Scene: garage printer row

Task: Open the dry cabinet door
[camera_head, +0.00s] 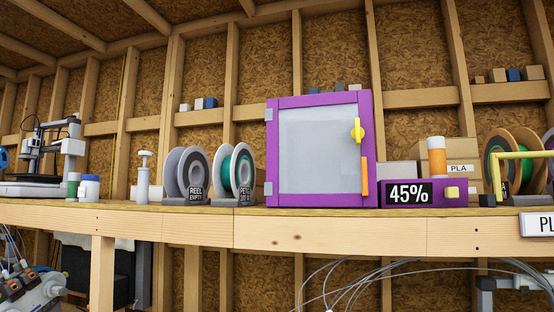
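The dry cabinet (372,110) is a purple box standing upright on the wooden shelf. Its door (318,150) has a purple frame and a pale, cloudy panel, and it looks shut. Grey hinges (269,114) show on the door's left edge. A yellow turn latch (357,131) sits at the upper right edge of the door. An orange upright handle (365,177) is below it. I see neither of my grippers in this view.
A purple display box (425,193) reading 45% stands right of the cabinet, with an orange-and-white bottle (437,157) behind it. Spools (238,172) stand close on the left. The wooden shelf (330,230) has a thick front edge. Loose pale cables (370,280) hang below it.

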